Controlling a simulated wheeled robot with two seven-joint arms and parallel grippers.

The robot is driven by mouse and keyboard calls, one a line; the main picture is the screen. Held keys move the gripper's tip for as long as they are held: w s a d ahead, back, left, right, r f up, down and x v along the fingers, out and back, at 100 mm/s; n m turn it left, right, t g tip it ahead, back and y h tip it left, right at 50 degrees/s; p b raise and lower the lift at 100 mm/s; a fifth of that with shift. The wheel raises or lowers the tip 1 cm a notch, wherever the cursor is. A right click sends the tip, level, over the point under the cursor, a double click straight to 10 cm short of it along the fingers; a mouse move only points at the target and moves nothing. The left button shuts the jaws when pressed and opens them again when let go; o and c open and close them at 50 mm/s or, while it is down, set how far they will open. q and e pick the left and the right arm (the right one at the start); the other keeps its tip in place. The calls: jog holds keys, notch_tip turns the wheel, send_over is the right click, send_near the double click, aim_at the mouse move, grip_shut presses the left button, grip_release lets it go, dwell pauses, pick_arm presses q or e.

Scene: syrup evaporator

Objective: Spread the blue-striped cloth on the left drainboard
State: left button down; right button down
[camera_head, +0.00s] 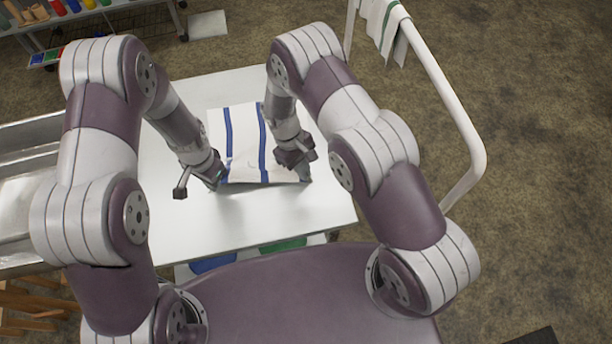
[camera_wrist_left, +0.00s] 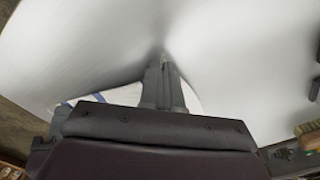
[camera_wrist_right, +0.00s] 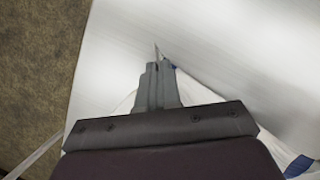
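The blue-striped cloth (camera_head: 243,140) is white with blue stripes and lies over the white drainboard surface (camera_head: 185,225) in the head view. Its near edge looks slightly raised, with shadow under it. My left gripper (camera_head: 218,180) is at its near left corner and my right gripper (camera_head: 304,172) is at its near right corner. In the left wrist view the fingers (camera_wrist_left: 162,75) are together, with the cloth (camera_wrist_left: 125,95) right behind them. In the right wrist view the fingers (camera_wrist_right: 156,72) are also together against the cloth (camera_wrist_right: 195,92). The pinched corners themselves are mostly hidden.
A metal basin (camera_head: 25,200) adjoins the white surface on the left. A white rail (camera_head: 455,115) with a green-striped cloth (camera_head: 384,25) stands at the right. Blue (camera_head: 212,263) and green (camera_head: 284,245) items show below the near edge. The near surface is bare.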

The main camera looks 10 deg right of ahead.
notch_tip(320, 180, up, 5)
dwell(0.3)
pick_arm(q)
jog(key=shift+r, duration=0.1)
pick_arm(e)
jog(key=shift+r, duration=0.1)
